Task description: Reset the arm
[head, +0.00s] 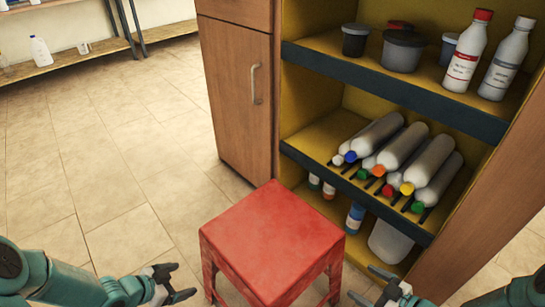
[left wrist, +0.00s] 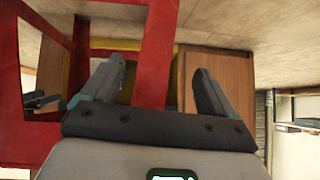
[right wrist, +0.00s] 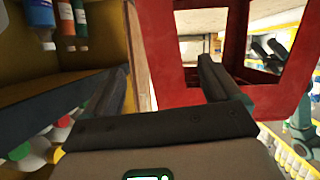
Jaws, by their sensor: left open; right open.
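My left gripper (head: 172,284) is open and empty, low at the left of the red stool in the head view. In the left wrist view its two fingers (left wrist: 152,88) stand apart with nothing between them that is held. My right gripper (head: 376,286) is open and empty, at the right of the stool and in front of the shelf unit. In the right wrist view its fingers (right wrist: 160,92) are spread apart. No detergent drum is clearly in view.
A red stool (head: 270,240) stands between my grippers. The shelf unit (head: 390,85) behind it holds bottles, tubs and several grey cylinders with coloured caps. A wooden cabinet (head: 238,100) adjoins it. The tiled floor (head: 110,160) at left is clear.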

